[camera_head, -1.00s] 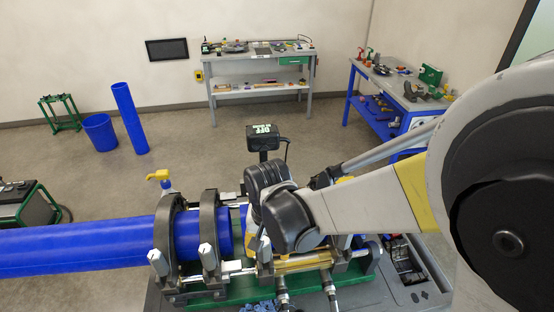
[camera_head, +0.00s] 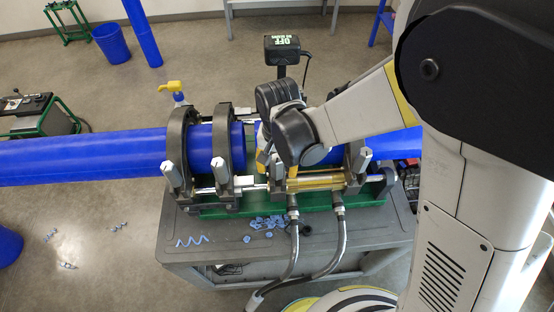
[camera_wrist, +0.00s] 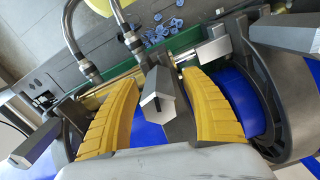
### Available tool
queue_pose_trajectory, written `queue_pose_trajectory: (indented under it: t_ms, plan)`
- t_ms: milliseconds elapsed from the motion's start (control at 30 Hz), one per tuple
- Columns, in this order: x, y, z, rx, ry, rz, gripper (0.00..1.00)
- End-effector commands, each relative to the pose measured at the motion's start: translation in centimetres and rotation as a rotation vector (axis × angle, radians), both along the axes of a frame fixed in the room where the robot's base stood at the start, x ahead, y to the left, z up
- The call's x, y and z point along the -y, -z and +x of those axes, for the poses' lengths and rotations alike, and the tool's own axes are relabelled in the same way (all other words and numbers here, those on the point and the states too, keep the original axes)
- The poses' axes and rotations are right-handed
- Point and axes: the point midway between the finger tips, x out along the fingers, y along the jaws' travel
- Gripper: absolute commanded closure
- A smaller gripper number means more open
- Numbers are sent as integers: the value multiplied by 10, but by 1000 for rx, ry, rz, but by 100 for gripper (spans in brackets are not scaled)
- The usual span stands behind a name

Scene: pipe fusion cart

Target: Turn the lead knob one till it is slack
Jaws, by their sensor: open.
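In the wrist view, a grey faceted clamp knob (camera_wrist: 163,92) stands between the two yellow fingers of my gripper (camera_wrist: 160,80). The fingers are open, with a gap visible on each side of the knob. In the head view my gripper (camera_head: 264,160) is low over the middle of the fusion machine, and my wrist hides that knob. Other light grey knobs show at the left clamp (camera_head: 173,150), the second clamp (camera_head: 218,143) and the right clamp (camera_head: 364,159). I cannot tell from markings which is lead knob one.
A long blue pipe (camera_head: 80,157) runs through the black clamp rings. The grey cart (camera_head: 190,250) carries blue shavings (camera_head: 268,222) and two hoses (camera_head: 294,245) in front. A black OFF sign box (camera_head: 282,48) stands behind.

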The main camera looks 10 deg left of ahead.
Motion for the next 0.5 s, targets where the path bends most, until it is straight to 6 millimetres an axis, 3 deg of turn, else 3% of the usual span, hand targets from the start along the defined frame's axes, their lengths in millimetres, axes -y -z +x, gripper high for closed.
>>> queue_pose_trajectory:
  t_ms: [233,400,500]
  plan:
    - [0,0,0,0,0,0,45]
    - [0,0,0,0,0,0,96]
    - [0,0,0,0,0,0,100]
